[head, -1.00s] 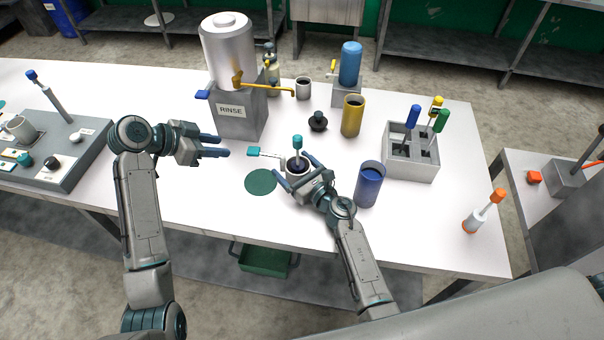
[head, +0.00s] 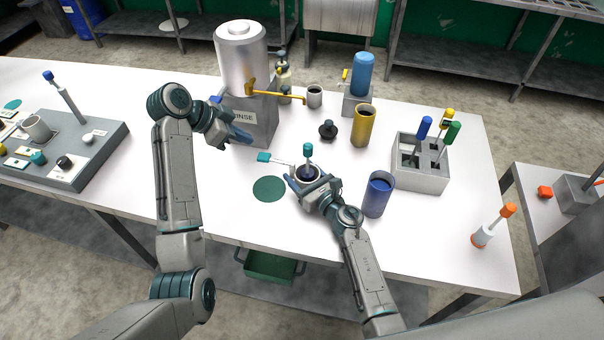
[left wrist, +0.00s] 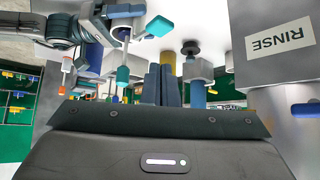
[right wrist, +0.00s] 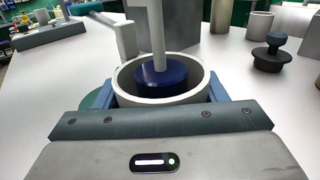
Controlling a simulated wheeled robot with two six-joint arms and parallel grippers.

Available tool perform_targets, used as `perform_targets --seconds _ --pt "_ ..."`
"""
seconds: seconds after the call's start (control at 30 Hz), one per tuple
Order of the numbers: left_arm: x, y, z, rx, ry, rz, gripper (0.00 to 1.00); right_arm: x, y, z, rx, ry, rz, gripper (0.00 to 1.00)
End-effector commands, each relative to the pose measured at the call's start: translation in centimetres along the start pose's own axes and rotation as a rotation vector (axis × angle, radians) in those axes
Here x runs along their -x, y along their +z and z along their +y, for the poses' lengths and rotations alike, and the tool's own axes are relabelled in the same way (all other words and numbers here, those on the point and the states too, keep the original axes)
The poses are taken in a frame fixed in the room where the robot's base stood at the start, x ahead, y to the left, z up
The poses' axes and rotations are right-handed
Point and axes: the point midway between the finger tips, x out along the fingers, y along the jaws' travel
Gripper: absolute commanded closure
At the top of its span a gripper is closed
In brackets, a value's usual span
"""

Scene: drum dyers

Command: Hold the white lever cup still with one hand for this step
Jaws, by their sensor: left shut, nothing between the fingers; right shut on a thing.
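The white lever cup (head: 316,172) stands upright on the white table, and its side lever with a teal tip (head: 264,157) points left. A teal-handled rod (head: 308,150) stands in the cup. The right wrist view shows the cup (right wrist: 160,102) close up, with a dark blue disc (right wrist: 160,80) on the rod inside it. My right gripper (head: 310,181) is shut on the cup, its fingers on either side of the wall. My left gripper (head: 246,138) is shut and empty, in front of the rinse tank; its fingers touch each other in the left wrist view (left wrist: 161,84).
The rinse tank (head: 242,60) with its yellow spout (head: 275,94) stands behind. A dark green disc (head: 269,189) lies left of the cup. A blue cup (head: 379,197), yellow cup (head: 363,125) and black knob (head: 328,130) stand nearby. A grey tool holder (head: 420,178) is at right.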

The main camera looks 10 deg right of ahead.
Motion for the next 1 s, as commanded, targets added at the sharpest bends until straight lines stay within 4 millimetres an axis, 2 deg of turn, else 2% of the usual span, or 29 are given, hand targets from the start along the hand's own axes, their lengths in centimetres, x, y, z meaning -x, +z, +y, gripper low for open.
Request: perform_targets --seconds 0.03,0.1,0.27,0.8,1.0 --pt "-0.3 -1.5 -0.1 -0.025 0.023 -0.029 1.0 0.0 0.0 0.0 0.001 -0.001 0.0 0.67" --pt "-0.7 -2.7 -0.1 -0.053 0.051 -0.071 1.0 0.0 0.0 0.0 0.001 -0.001 0.0 0.67" --pt "-1.2 -4.1 0.1 -0.088 0.087 -0.127 1.0 0.0 -0.1 0.0 0.001 -0.001 0.001 0.67" --pt "-5.3 -0.4 0.1 -0.09 0.091 -0.134 1.0 0.0 -0.1 0.0 0.0 0.0 0.001 0.67" --pt "-5.9 0.1 0.1 -0.092 0.09 -0.134 1.0 0.0 -0.1 0.0 0.0 0.0 0.002 0.67"
